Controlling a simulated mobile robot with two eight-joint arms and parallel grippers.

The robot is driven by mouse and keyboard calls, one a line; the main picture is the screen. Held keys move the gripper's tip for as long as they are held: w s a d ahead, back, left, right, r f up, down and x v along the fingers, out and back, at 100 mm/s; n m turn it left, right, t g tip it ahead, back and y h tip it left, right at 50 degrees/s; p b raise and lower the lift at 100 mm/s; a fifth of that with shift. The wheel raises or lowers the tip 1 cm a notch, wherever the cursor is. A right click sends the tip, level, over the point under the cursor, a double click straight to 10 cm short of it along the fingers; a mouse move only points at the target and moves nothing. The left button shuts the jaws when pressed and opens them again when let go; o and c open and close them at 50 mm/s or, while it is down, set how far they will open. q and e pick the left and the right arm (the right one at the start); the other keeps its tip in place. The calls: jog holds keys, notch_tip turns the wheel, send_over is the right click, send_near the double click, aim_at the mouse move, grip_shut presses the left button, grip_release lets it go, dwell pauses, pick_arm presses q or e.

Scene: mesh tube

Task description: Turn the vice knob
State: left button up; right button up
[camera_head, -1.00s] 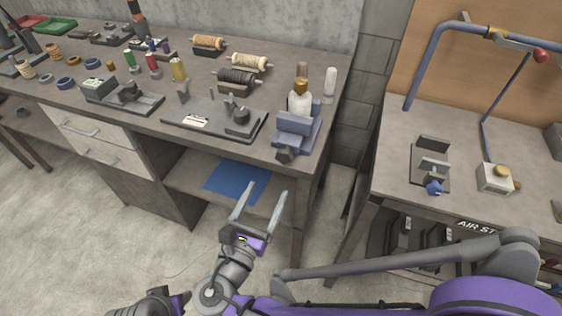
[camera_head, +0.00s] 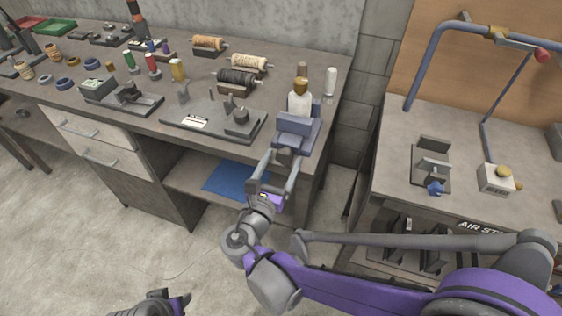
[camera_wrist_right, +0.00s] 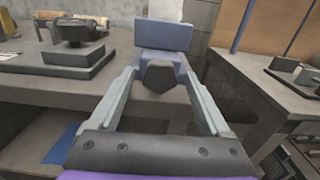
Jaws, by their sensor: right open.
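The blue-grey vice (camera_head: 300,128) stands at the front right corner of the workbench, with a white bottle shape with a brown top standing at it. In the right wrist view the vice (camera_wrist_right: 163,35) is straight ahead. Its dark, faceted knob (camera_wrist_right: 163,77) sticks out towards me below the vice jaw. My right gripper (camera_head: 283,158) is open, in front of the vice. In the right wrist view its fingertips (camera_wrist_right: 160,73) lie left and right of the knob, with gaps visible. In the head view the fingers largely hide the knob. My left gripper's fingers do not show.
A second table (camera_head: 390,175) stands to the right across a gap. Open floor lies in front.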

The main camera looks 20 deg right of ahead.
grip_shut()
jog(key=shift+m, duration=0.9)
jog(key=m+p, duration=0.1)
jog(key=m, duration=0.2)
grip_release()
jog(key=v, duration=1.1)
jog(key=shift+w, duration=0.1)
